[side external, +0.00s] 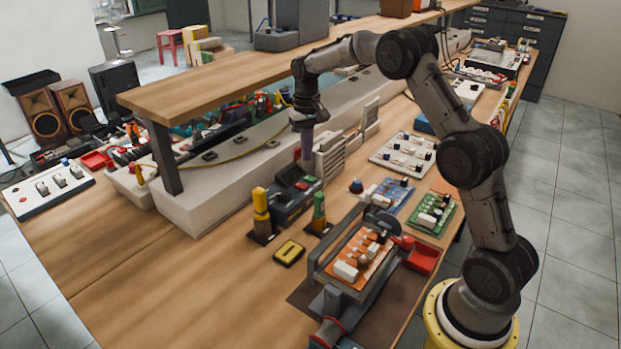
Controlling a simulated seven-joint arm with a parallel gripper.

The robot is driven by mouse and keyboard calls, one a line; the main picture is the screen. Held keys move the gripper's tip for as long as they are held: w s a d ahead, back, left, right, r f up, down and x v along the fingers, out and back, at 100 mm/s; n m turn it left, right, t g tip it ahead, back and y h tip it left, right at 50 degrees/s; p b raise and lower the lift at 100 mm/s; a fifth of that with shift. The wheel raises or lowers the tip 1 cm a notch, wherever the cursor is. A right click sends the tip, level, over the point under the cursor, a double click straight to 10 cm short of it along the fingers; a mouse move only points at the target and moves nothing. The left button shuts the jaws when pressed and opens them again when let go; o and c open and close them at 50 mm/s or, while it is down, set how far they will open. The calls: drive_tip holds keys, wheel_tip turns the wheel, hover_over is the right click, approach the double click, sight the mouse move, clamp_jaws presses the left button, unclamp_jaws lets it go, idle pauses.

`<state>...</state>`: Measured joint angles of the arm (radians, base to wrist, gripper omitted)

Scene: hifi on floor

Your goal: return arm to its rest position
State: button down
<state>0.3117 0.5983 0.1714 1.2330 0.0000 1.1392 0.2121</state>
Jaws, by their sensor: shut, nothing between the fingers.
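My arm rises from its yellow base at the right and arches left over the wooden workbench (150,265). My gripper (306,150) points down at the end of the arm, over the middle of the bench. It hangs just above or beside a dark device with a red part (296,195). I cannot tell from this one view how large the gap is. The gripper is shut and I see nothing held in it; its fingertips are small and partly lost against the objects behind.
An orange circuit board (360,256) sits in a clamp frame near my base. Yellow-handled (261,212) and green-handled (319,210) tools stand upright nearby. Blue (393,198) and green (432,213) boards lie to the right. A raised wooden shelf (230,75) runs behind. The bench's front left is clear.

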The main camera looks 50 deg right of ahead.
drive_tip(key=shift+r, duration=0.65)
drive_tip(key=s+a+r+t, duration=0.15)
drive_tip(key=a+r, duration=0.25)
drive_tip(key=r, duration=0.6)
drive_tip(key=s+a+r+n+t, duration=0.25)
drive_tip(key=s+a+r, duration=0.45)
drive_tip(key=s+r, duration=0.35)
drive_tip(key=s+a+f+n, duration=0.1)
drive_tip(key=s+f, duration=0.4)
drive_tip(key=s, duration=0.6)
drive_tip(key=s+a+f+n+t, duration=0.1)
drive_tip(key=s+a+f, duration=0.3)
drive_tip(key=s, duration=0.7)
drive_tip(key=shift+f+n+t, duration=0.3)
drive_tip(key=shift+f+n, duration=0.1)
drive_tip(key=shift+n, duration=0.25)
drive_tip(key=shift+a, duration=0.1)
